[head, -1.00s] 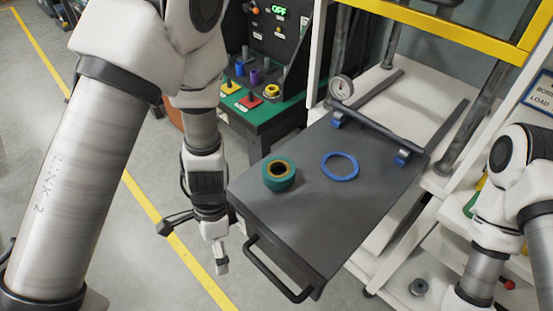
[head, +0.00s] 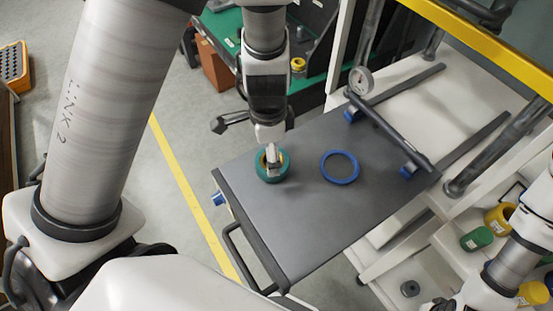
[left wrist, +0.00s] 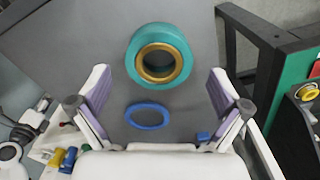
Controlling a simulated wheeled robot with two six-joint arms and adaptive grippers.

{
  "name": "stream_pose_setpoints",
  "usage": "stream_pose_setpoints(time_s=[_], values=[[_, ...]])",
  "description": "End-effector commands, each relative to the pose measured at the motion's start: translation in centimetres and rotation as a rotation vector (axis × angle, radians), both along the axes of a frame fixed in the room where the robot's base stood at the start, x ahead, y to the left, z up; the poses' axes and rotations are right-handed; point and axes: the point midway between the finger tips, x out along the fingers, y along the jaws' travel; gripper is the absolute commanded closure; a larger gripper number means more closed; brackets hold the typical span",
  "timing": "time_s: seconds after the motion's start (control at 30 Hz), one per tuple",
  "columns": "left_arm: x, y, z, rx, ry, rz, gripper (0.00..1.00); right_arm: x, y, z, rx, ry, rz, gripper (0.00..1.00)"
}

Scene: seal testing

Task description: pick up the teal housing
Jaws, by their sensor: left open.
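The teal housing (head: 272,179) is a short round ring with a brass-coloured inner ring, lying flat on the dark grey drawer top (head: 300,225). It also shows in the left wrist view (left wrist: 134,64), near the top middle. My left gripper (head: 272,158) points down over the housing in the head view and hides part of it. In the left wrist view its two fingers are spread wide, one on each side of the housing, with gaps between; nothing is held. My right forearm is at the lower right of the head view; its fingers are out of frame.
A blue ring (head: 340,183) lies on the same top, right of the housing. A dark bar frame with blue clamps (head: 408,171) and a gauge (head: 361,80) stand behind. A black handle (head: 245,262) juts from the front edge. Shelves with coloured parts (head: 476,239) are at right.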

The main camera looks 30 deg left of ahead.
Motion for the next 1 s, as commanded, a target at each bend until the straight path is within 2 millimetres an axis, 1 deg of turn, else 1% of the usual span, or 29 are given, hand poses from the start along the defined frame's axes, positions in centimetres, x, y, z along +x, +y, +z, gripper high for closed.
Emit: stream_pose_setpoints(time_s=[0.13, 0.2, 0.23, 0.3, 0.5, 0.57, 0.6, 0.67, 0.7, 1.0], values=[[-0.3, -0.2, -2.7, 0.002, 0.004, 0.001, 0.0, 0.0, 0.0, -0.3, 0.0, -0.001, 0.0, 0.6], [-0.2, -0.2, -4.1, 0.0, 0.003, 0.002, 0.0, 0.0, 0.0, -0.7, 0.0, -0.001, 0.0, 0.6], [-0.2, -0.2, -4.4, 0.0, 0.003, 0.001, 0.0, 0.0, 0.0, -0.8, 0.0, -0.001, 0.0, 0.6], [-0.2, -0.2, -4.8, 0.001, 0.001, 0.0, 0.0, 0.0, 0.0, -0.8, 0.0, 0.0, 0.0, 0.6], [-0.1, -0.2, -4.8, 0.001, -0.001, 0.001, 0.0, 0.0, 0.0, -0.7, 0.0, -0.001, 0.0, 0.6], [-0.1, -0.2, -4.8, 0.001, -0.001, 0.0, 0.21, 0.0, 0.0, -0.7, 0.0, -0.001, 0.0, 0.6], [-0.1, -0.2, -4.8, 0.001, -0.001, 0.0, 0.35, 0.0, 0.0, -0.7, 0.0, 0.0, 0.0, 0.6], [-0.1, -0.2, -4.8, 0.001, -0.001, 0.0, 0.57, 0.0, 0.0, -0.7, 0.0, -0.001, 0.0, 0.6], [-0.2, -0.2, -4.8, 0.001, 0.0, 0.0, 0.69, 0.0, 0.0, -0.7, 0.0, -0.001, 0.0, 0.6], [-0.1, -0.2, -4.7, 0.001, 0.0, 0.0, 0.69, 0.0, 0.0, -0.7, 0.0, -0.001, 0.0, 0.6]])
